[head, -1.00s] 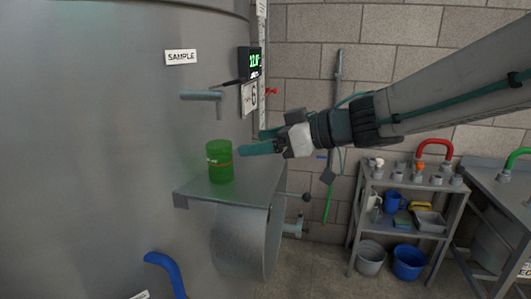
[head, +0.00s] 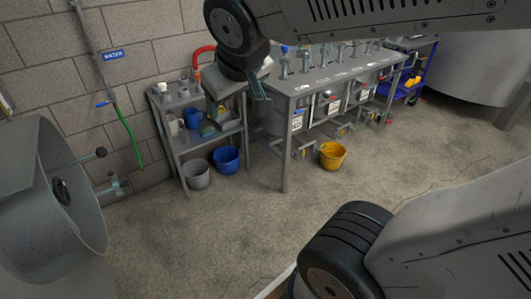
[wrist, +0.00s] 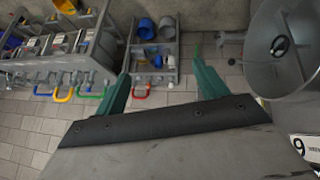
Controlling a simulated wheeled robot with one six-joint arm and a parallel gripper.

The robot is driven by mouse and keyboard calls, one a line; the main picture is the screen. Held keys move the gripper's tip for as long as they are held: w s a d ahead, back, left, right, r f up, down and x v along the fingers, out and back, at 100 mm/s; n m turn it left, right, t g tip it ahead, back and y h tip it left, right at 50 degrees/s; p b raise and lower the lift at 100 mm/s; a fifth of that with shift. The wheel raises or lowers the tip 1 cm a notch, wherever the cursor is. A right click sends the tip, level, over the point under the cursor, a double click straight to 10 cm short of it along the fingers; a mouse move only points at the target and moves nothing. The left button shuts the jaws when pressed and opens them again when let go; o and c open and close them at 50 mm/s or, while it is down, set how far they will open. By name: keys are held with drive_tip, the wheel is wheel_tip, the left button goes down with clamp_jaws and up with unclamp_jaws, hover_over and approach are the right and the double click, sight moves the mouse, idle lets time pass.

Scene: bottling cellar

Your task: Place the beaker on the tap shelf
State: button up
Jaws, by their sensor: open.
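The green beaker is in neither current view. The top of the tap shelf cannot be made out; only a round metal housing (head: 70,190), which was below the shelf in the earlier head view, shows at the left edge of the head view. My gripper (wrist: 160,84) is open in the wrist view, its two green fingers spread wide with nothing between them. In the head view a green finger (head: 259,86) shows below my arm's dark joint, in front of the bench area.
A small grey rack (head: 205,140) with jugs stands by the wall, with a grey bucket (head: 196,174) and blue bucket (head: 227,160) at it. A steel bench (head: 325,72) stands beside it, a yellow bucket (head: 332,155) at its foot. The floor (head: 235,235) in front is clear.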

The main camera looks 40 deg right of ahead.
drive_tip(key=s+a+f+g+y, duration=0.1)
drive_tip(key=s+f+g, duration=0.1)
drive_tip(key=s, duration=0.4)
drive_tip(key=s+a+f+g+y, duration=0.1)
drive_tip(key=s+f+g, duration=0.1)
drive_tip(key=s, duration=0.5)
drive_tip(key=shift+s+f+g, duration=0.3)
drive_tip(key=shift+g, duration=0.4)
